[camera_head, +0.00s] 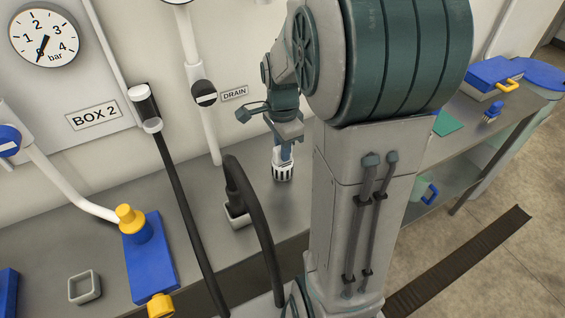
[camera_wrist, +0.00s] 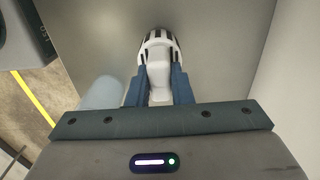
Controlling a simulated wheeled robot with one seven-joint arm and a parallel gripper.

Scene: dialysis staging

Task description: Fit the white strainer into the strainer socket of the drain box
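The white strainer (camera_head: 283,174), with dark slots around its body, is upright at the tip of my gripper (camera_head: 286,153), over the grey bench. In the wrist view the strainer (camera_wrist: 158,43) points away from the camera, and its white stem lies between the two blue fingers of my gripper (camera_wrist: 160,78). The fingers press close on both sides of the stem. I cannot tell whether the strainer touches the bench. A small grey square holder (camera_head: 237,217) with a black hose in it stands to the left. I cannot tell for sure which thing is the drain box; its socket is not clearly seen.
A DRAIN label (camera_head: 235,93) is on the wall beside a white pipe. A blue block (camera_head: 149,262) with yellow fittings and an empty grey square tray (camera_head: 84,288) are at left. Black hoses cross the bench front. My arm hides the bench's middle right.

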